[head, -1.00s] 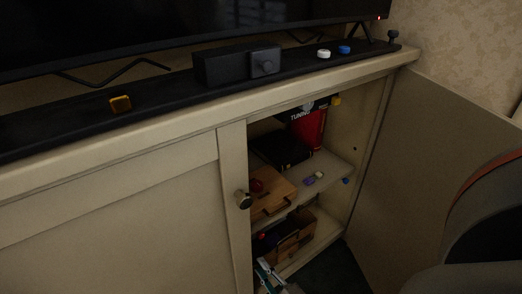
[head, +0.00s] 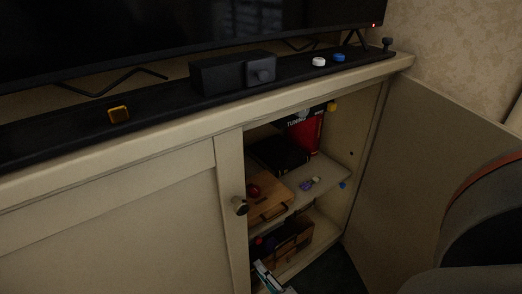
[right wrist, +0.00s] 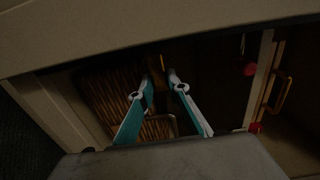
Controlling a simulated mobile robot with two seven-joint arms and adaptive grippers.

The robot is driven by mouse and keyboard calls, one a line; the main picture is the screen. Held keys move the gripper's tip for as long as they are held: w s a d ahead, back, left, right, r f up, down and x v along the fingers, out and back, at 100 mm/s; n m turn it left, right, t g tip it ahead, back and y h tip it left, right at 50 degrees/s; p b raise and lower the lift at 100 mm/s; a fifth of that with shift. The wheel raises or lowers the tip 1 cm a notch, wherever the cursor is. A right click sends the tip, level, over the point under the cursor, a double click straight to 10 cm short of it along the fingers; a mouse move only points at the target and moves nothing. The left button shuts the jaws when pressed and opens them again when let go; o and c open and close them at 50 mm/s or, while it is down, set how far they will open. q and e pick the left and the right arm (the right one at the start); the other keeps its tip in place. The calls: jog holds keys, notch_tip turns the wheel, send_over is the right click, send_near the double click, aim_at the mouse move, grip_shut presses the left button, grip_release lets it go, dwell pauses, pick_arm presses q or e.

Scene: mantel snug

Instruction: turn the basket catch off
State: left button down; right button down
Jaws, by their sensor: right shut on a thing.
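A wicker basket (right wrist: 108,92) shows in the right wrist view, dim and partly hidden behind my fingers. A small brownish catch (right wrist: 157,66) stands at its upper side, between my fingertips. My right gripper (right wrist: 162,78), with teal and white fingers, is shut on this catch; the exact contact is dark. In the head view, my right gripper (head: 264,276) shows only in part at the bottom edge, in front of the brown basket (head: 291,238) on the lower shelf. The catch cannot be made out there. My left gripper is not in view.
The upper shelf holds a wooden box (head: 268,207), a black box (head: 279,154) and small items. A cabinet door with a knob (head: 240,206) closes the left side. The open door (head: 415,190) and a dark chair (head: 490,215) bound the right.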

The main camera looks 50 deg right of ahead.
jog(key=c, duration=2.2)
grip_release()
jog(key=v, duration=1.2)
jog(key=shift+s, duration=0.1)
